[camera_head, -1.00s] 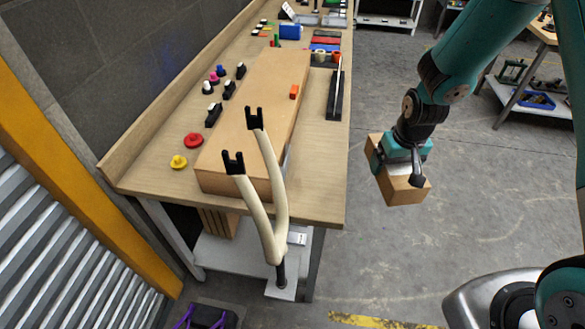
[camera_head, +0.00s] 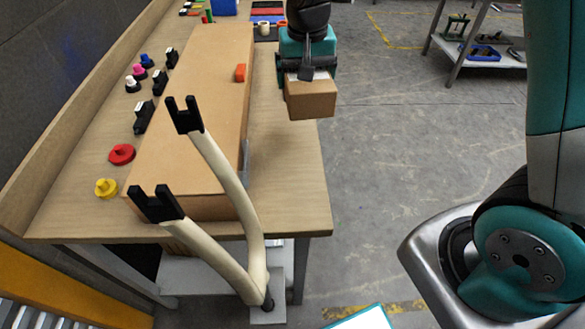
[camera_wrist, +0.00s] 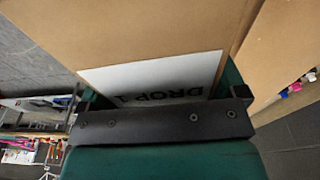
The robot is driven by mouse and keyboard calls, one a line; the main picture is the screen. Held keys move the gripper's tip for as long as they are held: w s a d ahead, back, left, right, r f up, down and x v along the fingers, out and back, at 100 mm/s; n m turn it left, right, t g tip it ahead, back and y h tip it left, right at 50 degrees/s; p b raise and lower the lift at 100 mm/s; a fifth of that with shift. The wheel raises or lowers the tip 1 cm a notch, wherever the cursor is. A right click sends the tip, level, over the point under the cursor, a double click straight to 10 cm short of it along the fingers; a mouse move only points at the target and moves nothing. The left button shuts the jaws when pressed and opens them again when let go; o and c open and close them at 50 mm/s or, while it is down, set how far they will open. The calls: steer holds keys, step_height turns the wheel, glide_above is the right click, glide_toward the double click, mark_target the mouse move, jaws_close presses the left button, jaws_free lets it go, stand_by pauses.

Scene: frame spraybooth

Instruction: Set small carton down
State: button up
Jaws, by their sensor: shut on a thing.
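My gripper (camera_head: 307,68) is shut on a small brown carton (camera_head: 312,101). In the head view the carton overlaps the right edge of the wooden workbench (camera_head: 290,190), and I cannot tell whether it touches the top. In the wrist view the carton (camera_wrist: 130,30) fills much of the picture, with a white label (camera_wrist: 150,76) reading about "DROP" partly hidden behind the dark gripper body. The carton's underside is hidden.
A forked cream stand (camera_head: 235,190) rises at the front. Knobs and switches, including a red knob (camera_head: 121,154), line the left. Bench top right of the long box is mostly bare.

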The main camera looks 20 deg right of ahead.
mark_target(295, 153)
steer(key=shift+s+a+r+m+b, duration=0.25)
steer(key=shift+a+r+m+b, duration=0.15)
steer(key=shift+a+r+b, duration=0.55)
steer(key=shift+s+a+f, duration=0.1)
steer(key=shift+a+f, duration=0.15)
step_height(295, 153, down, 19)
steer(key=shift+p, duration=1.15)
steer(key=shift+f, duration=0.1)
steer(key=o, duration=0.9)
